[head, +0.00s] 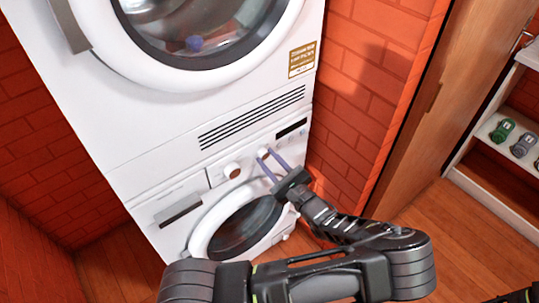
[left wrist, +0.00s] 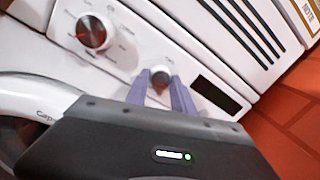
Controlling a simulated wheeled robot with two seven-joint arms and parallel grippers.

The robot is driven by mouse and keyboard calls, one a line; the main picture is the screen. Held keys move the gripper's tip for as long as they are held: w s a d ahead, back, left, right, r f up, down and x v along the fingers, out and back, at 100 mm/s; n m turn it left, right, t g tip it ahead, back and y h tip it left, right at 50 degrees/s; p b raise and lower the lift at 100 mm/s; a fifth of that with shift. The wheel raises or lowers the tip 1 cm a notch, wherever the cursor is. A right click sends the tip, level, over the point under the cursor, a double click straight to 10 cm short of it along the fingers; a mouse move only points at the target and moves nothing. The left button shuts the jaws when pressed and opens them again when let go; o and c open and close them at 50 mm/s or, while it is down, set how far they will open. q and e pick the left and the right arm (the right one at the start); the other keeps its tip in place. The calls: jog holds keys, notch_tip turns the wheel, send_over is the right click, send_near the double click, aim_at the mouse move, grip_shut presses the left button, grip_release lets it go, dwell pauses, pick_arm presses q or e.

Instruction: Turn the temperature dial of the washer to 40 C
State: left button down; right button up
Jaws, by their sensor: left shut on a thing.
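The white washer (head: 160,213) stands below another front-loading machine. Its panel carries a larger round dial (head: 232,170) and a smaller dial to the right. In the left wrist view the larger dial (left wrist: 95,32) has a red mark towards its left side; the print around it is blurred. The smaller dark dial (left wrist: 160,76) sits between the purple fingers of my left gripper (head: 265,156), which is shut on it. Its pointer and scale are hidden or too small to read, so I cannot tell its setting. My right gripper is not in view.
A dark display (left wrist: 216,95) lies just right of the held dial. The upper machine (head: 150,100) has a vent grille above the panel. A brick wall (head: 355,100) and a wooden door (head: 440,120) stand right, with a shelf (head: 490,130) beyond. The floor between is clear.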

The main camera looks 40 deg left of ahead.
pick_arm(q)
jog(key=shift+m+p, duration=0.75)
jog(key=shift+m, duration=1.05)
jog(key=c, duration=1.1)
grip_release()
jog(key=b+v, duration=0.1)
jog(key=v, duration=0.6)
jog(key=shift+s+d, duration=0.3)
jog(key=shift+d, duration=0.05)
jog(key=shift+f, duration=0.1)
